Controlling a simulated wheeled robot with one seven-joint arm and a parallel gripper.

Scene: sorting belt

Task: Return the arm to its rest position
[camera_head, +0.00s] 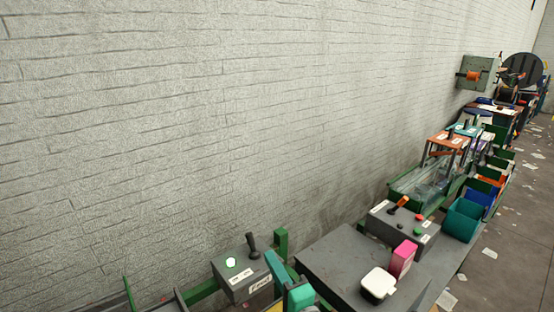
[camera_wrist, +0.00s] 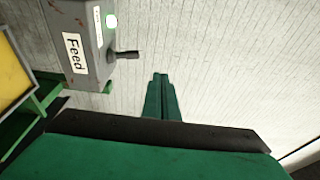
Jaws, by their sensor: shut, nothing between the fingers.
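My gripper (camera_wrist: 160,80) shows in the wrist view with its two green fingers together and nothing between them. It points toward the pale brick wall, with open space around the fingertips. The grey Feed box (camera_wrist: 80,40) is to the left of the fingers, and its black lever (camera_wrist: 126,55) sticks out toward them without touching. The same Feed box (camera_head: 243,277) stands at the bottom of the head view, with a lit green button (camera_head: 231,262) and its lever upright. Most of my arm is out of view.
A dark grey table (camera_head: 340,265) on the right carries a white item (camera_head: 378,284), a pink box (camera_head: 403,258) and a second control box (camera_head: 402,226). Beyond it are a teal bin (camera_head: 463,220) and other stations. The brick wall (camera_head: 200,120) runs along the left.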

